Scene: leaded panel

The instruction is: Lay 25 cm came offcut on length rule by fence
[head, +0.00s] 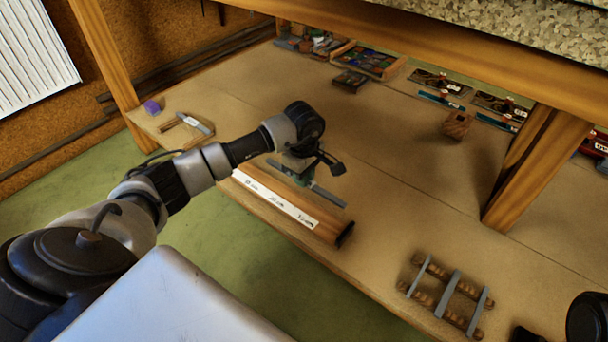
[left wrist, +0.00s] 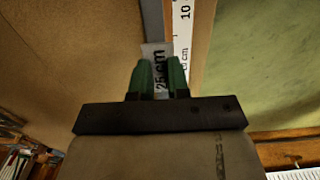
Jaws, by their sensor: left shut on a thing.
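The came offcut (head: 328,197) is a thin grey strip. My left gripper (head: 303,177) is shut on it near its middle. In the left wrist view the offcut (left wrist: 152,20) runs up from between the green fingertips (left wrist: 158,75), where a "25 cm" label shows. The length rule (head: 272,198) is a white marked strip along a brown wooden bar at the bench's front edge. The offcut is about parallel to the rule, on its far side; whether it touches the wood is unclear. In the left wrist view the rule (left wrist: 184,45) lies right of the offcut. No separate fence is clear.
A wooden rack (head: 445,292) with grey strips across it lies at the front right. A tray of coloured pieces (head: 368,61) is at the back. The bench middle is clear.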

